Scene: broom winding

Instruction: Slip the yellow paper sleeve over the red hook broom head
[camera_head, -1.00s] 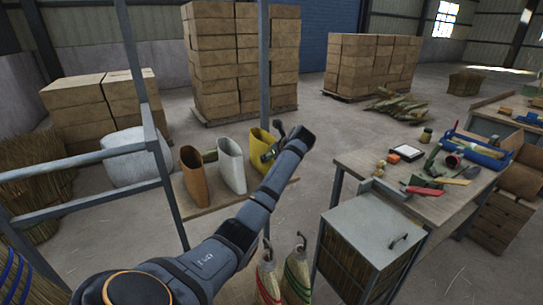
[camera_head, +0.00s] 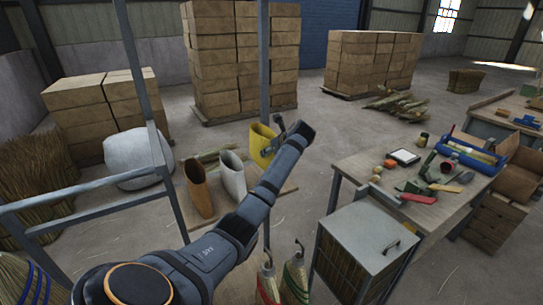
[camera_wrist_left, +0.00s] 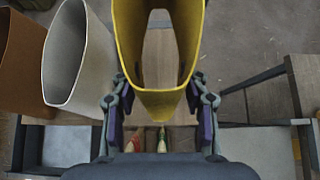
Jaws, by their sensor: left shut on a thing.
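The yellow paper sleeve (camera_head: 261,138) is upright and open at the top, its near wall between the fingers of my left gripper (camera_head: 274,150). In the left wrist view the sleeve (camera_wrist_left: 160,104) fills the upper middle, and my left gripper (camera_wrist_left: 160,112) is shut on it. It looks raised above the board behind the rack. Two hook brooms hang at the bottom centre of the head view. The left one (camera_head: 268,284) seems to carry red binding, the other (camera_head: 296,280) green. Their lower parts are cut off. My right gripper is not in view.
A brown sleeve (camera_head: 198,190) and a white sleeve (camera_head: 232,175) stand on the board, left of the yellow one. A grey rack post (camera_head: 264,75) rises close by. The workbench (camera_head: 350,162) with tools and the grey cabinet (camera_head: 366,237) are at right.

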